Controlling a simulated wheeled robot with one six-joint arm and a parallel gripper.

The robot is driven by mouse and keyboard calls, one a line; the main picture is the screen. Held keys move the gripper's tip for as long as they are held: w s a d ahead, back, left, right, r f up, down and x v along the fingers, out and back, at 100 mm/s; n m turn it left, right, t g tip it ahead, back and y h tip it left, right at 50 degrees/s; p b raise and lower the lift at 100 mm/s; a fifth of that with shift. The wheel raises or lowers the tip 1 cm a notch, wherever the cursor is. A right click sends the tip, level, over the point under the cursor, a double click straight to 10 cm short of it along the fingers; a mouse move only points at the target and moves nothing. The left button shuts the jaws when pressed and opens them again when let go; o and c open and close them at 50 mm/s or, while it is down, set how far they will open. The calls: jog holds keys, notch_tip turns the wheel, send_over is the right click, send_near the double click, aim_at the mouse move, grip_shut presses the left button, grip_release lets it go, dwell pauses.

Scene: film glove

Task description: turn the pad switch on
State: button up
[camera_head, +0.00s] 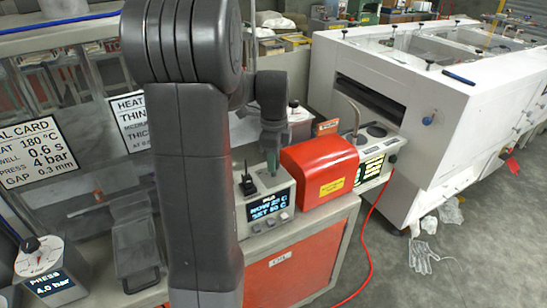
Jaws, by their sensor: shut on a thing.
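A grey control box (266,205) stands on the bench, with a lit blue display reading about NOW 25 C, SET 50 C. Small knobs or buttons show below its display. A small black upright part (248,184) with a thin stem stands at the box's top left. My gripper (271,160) points down over the box's top right. It is shut on a slim greenish thing (272,163) whose lower end meets or nearly meets the box top. I cannot tell whether this is the pad switch; my gripper hides part of it.
A large white machine (420,110) fills the right. A press dial box (48,272) stands front left. A red cable (371,250) runs to the floor.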

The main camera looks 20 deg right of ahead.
jog(key=shift+m, duration=0.3)
dwell(0.4)
jog(key=o, duration=1)
notch_tip(320, 180, up, 14)
jog(key=shift+f+b, duration=0.1)
jog(key=shift+b, duration=0.45)
notch_tip(320, 180, down, 14)
jog(key=shift+r+p, duration=0.1)
jog(key=shift+p, duration=0.45)
